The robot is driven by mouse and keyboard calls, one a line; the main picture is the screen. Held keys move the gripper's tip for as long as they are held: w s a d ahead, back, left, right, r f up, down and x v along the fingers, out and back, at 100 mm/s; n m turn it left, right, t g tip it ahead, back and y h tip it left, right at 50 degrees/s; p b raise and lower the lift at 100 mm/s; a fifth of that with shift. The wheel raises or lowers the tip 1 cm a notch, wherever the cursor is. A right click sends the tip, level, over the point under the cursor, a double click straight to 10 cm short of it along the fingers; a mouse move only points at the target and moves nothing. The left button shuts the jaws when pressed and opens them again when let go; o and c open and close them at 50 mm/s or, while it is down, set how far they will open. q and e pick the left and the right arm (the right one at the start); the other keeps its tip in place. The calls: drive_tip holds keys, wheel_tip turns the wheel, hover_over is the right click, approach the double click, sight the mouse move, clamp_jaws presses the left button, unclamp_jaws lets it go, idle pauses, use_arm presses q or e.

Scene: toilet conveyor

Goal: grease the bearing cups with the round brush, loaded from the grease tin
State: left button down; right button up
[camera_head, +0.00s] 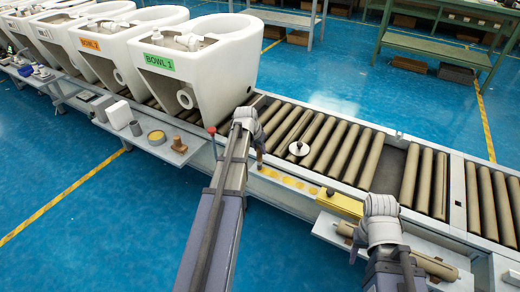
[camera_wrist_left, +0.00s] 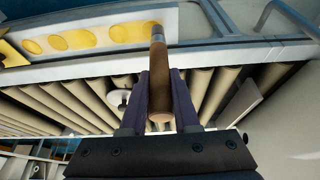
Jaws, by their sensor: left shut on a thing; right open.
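My left gripper (camera_head: 256,143) is shut on the round brush (camera_wrist_left: 160,92), whose wooden handle lies between the fingers (camera_wrist_left: 160,76) in the left wrist view. The brush's far end points to the strip with the yellow bearing cups (camera_wrist_left: 130,32), beside the end cup; whether it touches cannot be told, and the bristles are not clear. In the head view the yellow cups (camera_head: 290,182) lie in a row along the conveyor's near edge. The grease tin (camera_head: 157,138) stands on the side tray at left, away from both grippers. My right gripper (camera_head: 362,252) is open near the front shelf.
The bowl marked BOWL 1 (camera_head: 195,60) stands on the conveyor (camera_head: 330,145), with more bowls behind it. A white round part (camera_head: 299,148) lies on the rollers. A yellow block (camera_head: 340,202) and a tan roller (camera_head: 430,264) are near my right gripper. A white block (camera_head: 119,114) stands by the tin.

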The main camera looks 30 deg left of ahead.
use_arm(q)
drive_tip(key=d, duration=0.3)
drive_tip(key=shift+d+r, duration=0.1)
drive_tip(key=shift+d, duration=0.25)
drive_tip(key=shift+d, duration=0.1)
drive_tip(key=shift+d, duration=1.65)
drive_tip(key=shift+d, duration=1.8)
drive_tip(key=d, duration=0.3)
drive_tip(key=shift+d, duration=0.25)
